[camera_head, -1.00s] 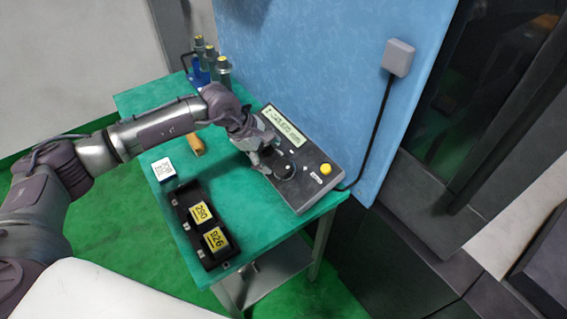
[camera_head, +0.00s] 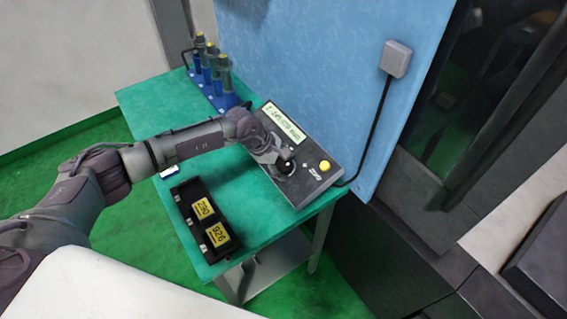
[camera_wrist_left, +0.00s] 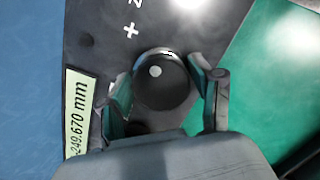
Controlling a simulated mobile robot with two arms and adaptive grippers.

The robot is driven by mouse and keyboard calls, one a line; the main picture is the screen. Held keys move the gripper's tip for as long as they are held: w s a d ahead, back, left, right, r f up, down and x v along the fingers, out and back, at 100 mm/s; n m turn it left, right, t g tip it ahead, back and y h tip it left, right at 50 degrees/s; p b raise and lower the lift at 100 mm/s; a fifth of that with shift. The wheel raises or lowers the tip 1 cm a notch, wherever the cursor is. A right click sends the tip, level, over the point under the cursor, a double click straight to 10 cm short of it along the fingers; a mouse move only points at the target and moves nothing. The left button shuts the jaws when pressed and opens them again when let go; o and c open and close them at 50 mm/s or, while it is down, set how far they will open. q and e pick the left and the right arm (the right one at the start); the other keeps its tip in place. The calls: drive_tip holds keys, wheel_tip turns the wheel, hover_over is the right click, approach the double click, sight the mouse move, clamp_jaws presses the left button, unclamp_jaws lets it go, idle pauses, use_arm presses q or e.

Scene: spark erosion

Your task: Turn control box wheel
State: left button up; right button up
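The control box (camera_head: 308,185) is a dark grey panel at the back right of the green table, with a yellow button (camera_head: 325,165) and a lit display (camera_head: 284,123). The wheel (camera_wrist_left: 165,85) is a black round dial with a pale spot, clear in the left wrist view. In the head view it is largely hidden by my left gripper (camera_head: 280,163). In the left wrist view my left gripper (camera_wrist_left: 163,88) has its fingers apart, one on each side of the wheel; whether they touch its rim I cannot tell. My right gripper is not in view.
A black tray (camera_head: 218,254) with yellow-labelled blocks lies at the table's front. A blue rack (camera_head: 222,98) with several tool holders stands at the back left. A blue wall panel (camera_head: 330,60) rises behind.

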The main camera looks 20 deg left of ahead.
use_arm(q)
drive_tip(key=shift+s, duration=0.15)
drive_tip(key=c, duration=0.6)
drive_tip(key=shift+f, duration=0.1)
